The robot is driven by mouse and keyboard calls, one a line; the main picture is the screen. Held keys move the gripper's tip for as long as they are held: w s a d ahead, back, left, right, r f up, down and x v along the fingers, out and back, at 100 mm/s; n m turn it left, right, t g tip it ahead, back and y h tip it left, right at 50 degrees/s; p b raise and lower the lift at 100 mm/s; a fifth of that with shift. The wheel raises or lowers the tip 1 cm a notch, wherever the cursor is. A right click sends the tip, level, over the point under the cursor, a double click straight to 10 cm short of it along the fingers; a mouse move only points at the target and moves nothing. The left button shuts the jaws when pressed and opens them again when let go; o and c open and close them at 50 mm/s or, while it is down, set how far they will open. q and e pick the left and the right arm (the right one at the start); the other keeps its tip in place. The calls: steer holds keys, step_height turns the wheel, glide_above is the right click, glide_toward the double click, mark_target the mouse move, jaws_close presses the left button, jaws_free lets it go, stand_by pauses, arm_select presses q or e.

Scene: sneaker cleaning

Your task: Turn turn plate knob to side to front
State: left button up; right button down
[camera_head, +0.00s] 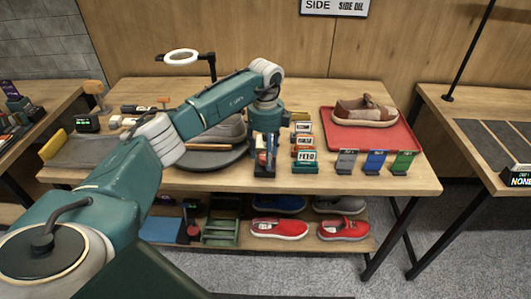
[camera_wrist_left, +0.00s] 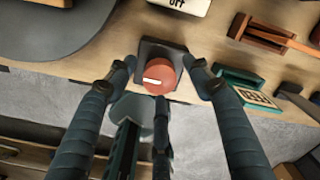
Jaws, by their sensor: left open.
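The turn plate knob (camera_wrist_left: 159,77) is a round red-orange cap with a short white mark, on a dark square base (camera_wrist_left: 160,52) near the table's front edge. In the left wrist view the mark lies nearly level, on the left part of the cap. My left gripper (camera_wrist_left: 160,66) is open, with one finger on each side of the knob; contact cannot be told. In the head view my left gripper (camera_head: 264,166) points down at the front edge and mostly hides the knob. The dark round turn plate (camera_head: 205,161) carries a grey sneaker (camera_head: 230,129), partly behind my arm.
Right of the gripper stand small labelled blocks, one reading FEED (camera_head: 305,163), and several coloured card holders (camera_head: 375,161). A red tray (camera_head: 408,143) holds a brown shoe (camera_head: 364,111). Red shoes (camera_head: 279,229) sit on the lower shelf.

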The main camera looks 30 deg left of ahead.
arm_select(q)
steer(key=c, duration=1.1)
steer(key=shift+c, duration=0.2)
